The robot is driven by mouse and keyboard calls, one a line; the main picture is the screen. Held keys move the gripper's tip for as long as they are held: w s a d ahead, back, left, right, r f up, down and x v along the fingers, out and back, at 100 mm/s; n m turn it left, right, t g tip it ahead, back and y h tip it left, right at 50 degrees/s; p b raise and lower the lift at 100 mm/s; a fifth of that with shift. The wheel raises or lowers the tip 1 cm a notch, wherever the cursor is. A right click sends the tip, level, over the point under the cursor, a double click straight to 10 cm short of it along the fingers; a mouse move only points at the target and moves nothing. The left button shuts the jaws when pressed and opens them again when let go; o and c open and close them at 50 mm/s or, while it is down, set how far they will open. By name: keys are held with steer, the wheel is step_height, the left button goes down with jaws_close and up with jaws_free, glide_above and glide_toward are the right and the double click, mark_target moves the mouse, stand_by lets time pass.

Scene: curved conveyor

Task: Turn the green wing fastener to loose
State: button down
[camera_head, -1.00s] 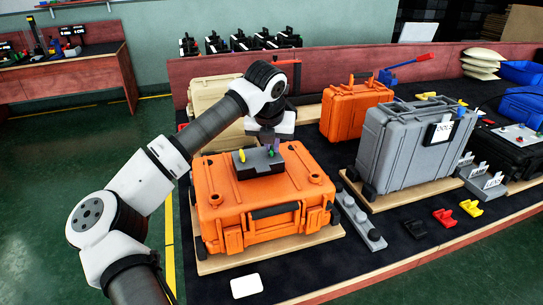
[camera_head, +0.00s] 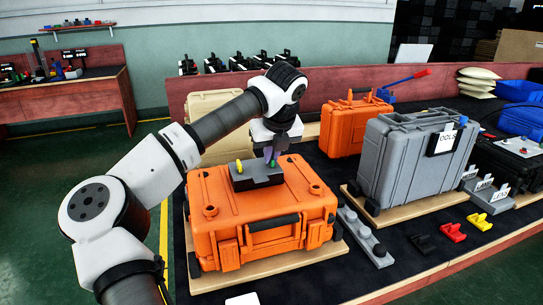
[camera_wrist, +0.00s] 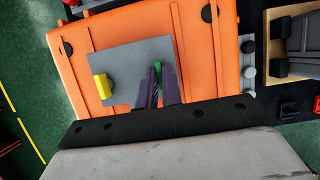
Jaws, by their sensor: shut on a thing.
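The green wing fastener (camera_head: 273,163) stands on a dark grey block (camera_head: 257,178) on top of an orange case (camera_head: 225,205). In the wrist view the green fastener (camera_wrist: 158,68) shows between the purple fingers of my gripper (camera_wrist: 163,84). My gripper (camera_head: 270,154) points down and is shut on the green fastener, hiding part of it. A yellow wing fastener (camera_head: 240,167) stands at the left end of the same block, apart from the fingers; it also shows in the wrist view (camera_wrist: 102,87).
A grey case (camera_head: 405,160) stands to the right on a wooden board, and another orange case (camera_head: 350,125) stands behind. A grey rail with knobs (camera_head: 362,235) lies beside the front case. Black, red and yellow pieces (camera_head: 479,221) lie at right.

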steer(key=c, duration=1.6)
jaws_free()
steer(key=shift+o, duration=0.2)
steer(key=v, duration=1.4)
steer(key=shift+b, duration=0.4)
steer(key=shift+s+f, duration=0.1)
steer(key=shift+f, duration=0.05)
